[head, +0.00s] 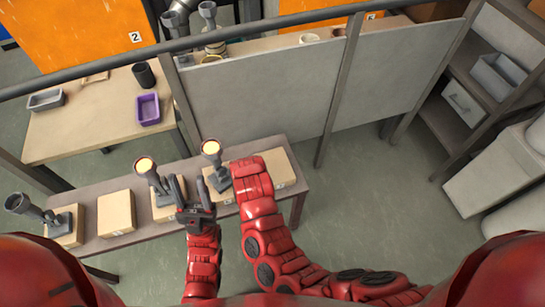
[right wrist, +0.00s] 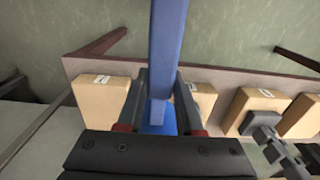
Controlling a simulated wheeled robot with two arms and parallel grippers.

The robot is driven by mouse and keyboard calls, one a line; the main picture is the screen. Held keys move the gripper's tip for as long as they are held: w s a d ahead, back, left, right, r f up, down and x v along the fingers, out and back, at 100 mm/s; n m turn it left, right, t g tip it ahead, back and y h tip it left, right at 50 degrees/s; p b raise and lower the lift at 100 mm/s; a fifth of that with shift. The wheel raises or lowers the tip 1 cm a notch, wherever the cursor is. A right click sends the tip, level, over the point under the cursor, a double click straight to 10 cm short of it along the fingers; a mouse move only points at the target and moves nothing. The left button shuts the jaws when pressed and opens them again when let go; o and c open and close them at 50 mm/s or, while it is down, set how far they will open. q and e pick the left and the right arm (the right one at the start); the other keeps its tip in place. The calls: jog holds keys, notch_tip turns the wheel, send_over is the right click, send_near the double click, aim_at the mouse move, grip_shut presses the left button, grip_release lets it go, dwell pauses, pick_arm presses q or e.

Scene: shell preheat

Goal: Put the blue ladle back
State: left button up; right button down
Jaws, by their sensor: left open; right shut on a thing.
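The blue ladle (right wrist: 168,40) shows in the right wrist view as a long blue bar with a wider blue part lower down, partly hidden by my gripper. My right gripper (right wrist: 160,78) is shut on it, above the bench with the boxes. In the head view the ladle and my right gripper are hidden behind my right forearm. My left gripper (head: 190,187) is open and empty, over the front of the bench beside a grey stand with a glowing cup (head: 145,165).
The bench (head: 88,192) carries several cardboard boxes (head: 116,212) and grey stands, another with a glowing cup (head: 211,147). Behind are a table (head: 85,125) with a purple tray (head: 148,109) and black cup (head: 144,75), and grey panels (head: 260,90).

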jog(key=w+d, duration=0.3)
jog(key=w, duration=0.1)
jog(key=w+d+f+p, duration=0.1)
jog(key=w+d, duration=0.2)
jog(key=w, duration=0.1)
jog(key=w+d+f, duration=0.1)
jog(key=w+d, duration=0.1)
jog(key=w, duration=0.2)
jog(key=shift+w+d+f, duration=0.1)
jog(key=shift+d+f, duration=0.05)
jog(key=shift+d, duration=0.25)
jog(key=shift+f, duration=1.2)
jog(key=shift+f+b, duration=0.2)
jog(key=shift+b, duration=0.1)
jog(key=c, duration=0.6)
grip_release()
jog(key=shift+o, duration=0.2)
jog(key=shift+r, duration=0.15)
